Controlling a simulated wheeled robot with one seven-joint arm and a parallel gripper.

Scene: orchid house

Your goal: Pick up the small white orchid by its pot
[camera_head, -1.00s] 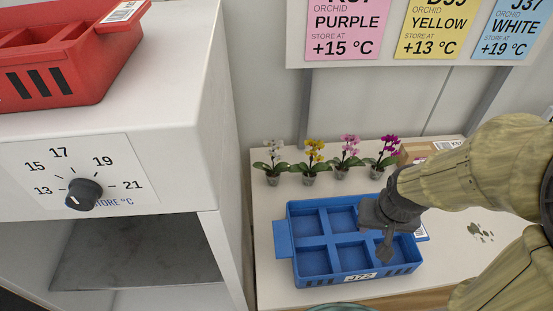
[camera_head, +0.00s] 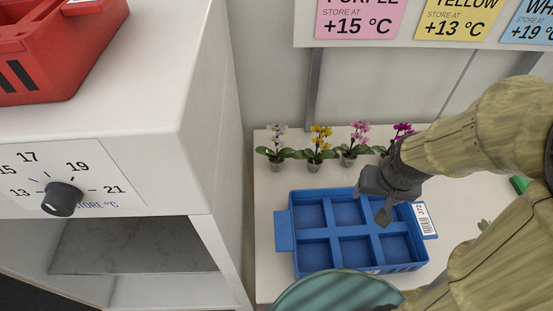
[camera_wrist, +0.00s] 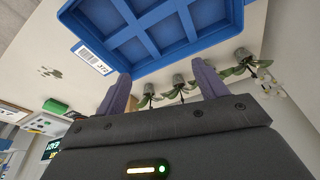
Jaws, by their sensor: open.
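The small white orchid (camera_head: 277,148) stands upright in a small clear pot (camera_head: 278,164) on the table, leftmost in a row of small orchids, behind the blue tray. In the wrist view the white orchid (camera_wrist: 268,84) shows at the right, its pot (camera_wrist: 242,54) close to the tray's edge. My gripper (camera_head: 385,208) hangs over the right part of the blue tray, right of the white orchid and apart from it. In the wrist view its two fingers (camera_wrist: 160,88) are spread with nothing between them.
A yellow orchid (camera_head: 320,140), a pink orchid (camera_head: 356,142) and a purple orchid (camera_head: 402,130) stand right of the white one. The blue tray (camera_head: 284,230) has several empty compartments. A white cabinet (camera_head: 205,120) with a dial (camera_head: 62,199) and red crate (camera_head: 70,65) stands left.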

